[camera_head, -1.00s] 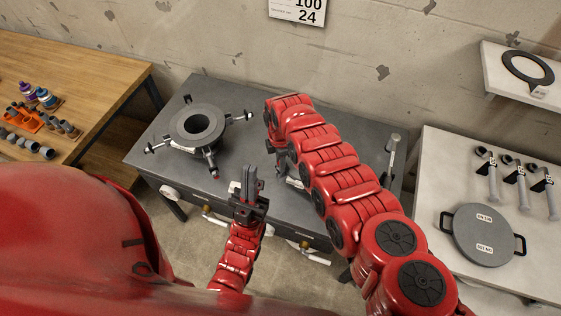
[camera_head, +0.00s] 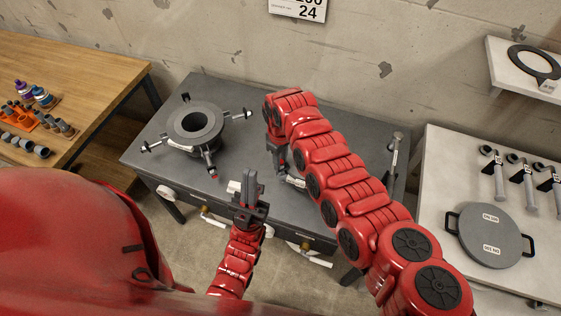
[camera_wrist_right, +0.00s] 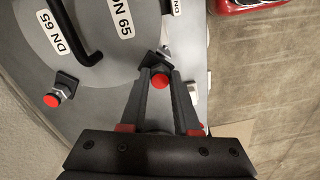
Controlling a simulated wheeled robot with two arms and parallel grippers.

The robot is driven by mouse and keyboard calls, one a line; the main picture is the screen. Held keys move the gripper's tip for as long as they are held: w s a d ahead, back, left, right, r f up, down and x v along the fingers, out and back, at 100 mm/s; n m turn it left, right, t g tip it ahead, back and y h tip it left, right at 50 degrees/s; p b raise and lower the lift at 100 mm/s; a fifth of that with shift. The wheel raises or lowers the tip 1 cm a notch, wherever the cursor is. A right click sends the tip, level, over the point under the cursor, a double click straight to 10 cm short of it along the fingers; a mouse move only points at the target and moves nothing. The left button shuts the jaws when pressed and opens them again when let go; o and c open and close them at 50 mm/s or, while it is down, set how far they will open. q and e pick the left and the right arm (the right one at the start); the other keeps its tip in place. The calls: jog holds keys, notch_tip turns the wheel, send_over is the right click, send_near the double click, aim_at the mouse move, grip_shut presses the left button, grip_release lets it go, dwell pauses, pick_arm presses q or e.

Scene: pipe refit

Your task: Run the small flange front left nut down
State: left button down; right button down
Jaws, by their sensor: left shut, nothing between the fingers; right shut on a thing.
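In the right wrist view, a grey round cover (camera_wrist_right: 100,45) marked DN 65 fills the upper left, with a black handle. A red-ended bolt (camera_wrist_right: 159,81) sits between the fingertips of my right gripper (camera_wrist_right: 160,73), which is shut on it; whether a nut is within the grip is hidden. A second red-ended bolt (camera_wrist_right: 52,99) with a dark block stands at the cover's left edge. In the head view, my right arm hides most of the small flange's area. My left gripper (camera_head: 249,186) is shut and empty over the table's front edge.
A larger grey flange (camera_head: 195,126) with several bolts swung outward stands on the dark table (camera_head: 240,97), left of my right arm. A white right-hand table (camera_head: 437,222) holds a grey DN-marked cover (camera_head: 489,235) and several tools. A wooden bench (camera_head: 100,70) is at left.

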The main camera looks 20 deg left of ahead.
jog(key=shift+f+m+b, duration=0.25)
jog(key=shift+m+b, duration=0.45)
jog(key=shift+m, duration=0.2)
jog(key=m+b, duration=0.3)
jog(key=shift+w+m+b, duration=0.1)
jog(key=shift+m+b, duration=0.2)
jog(key=shift+b, duration=0.1)
jog(key=shift+r+m+b, duration=0.2)
jog(key=shift+m+b, duration=1.6)
jog(key=shift+m, duration=0.1)
jog(key=c, duration=0.6)
grip_release()
jog(key=shift+c, duration=0.2)
notch_tip(320, 180, up, 18)
jog(key=b, duration=0.1)
jog(key=shift+f, duration=0.25)
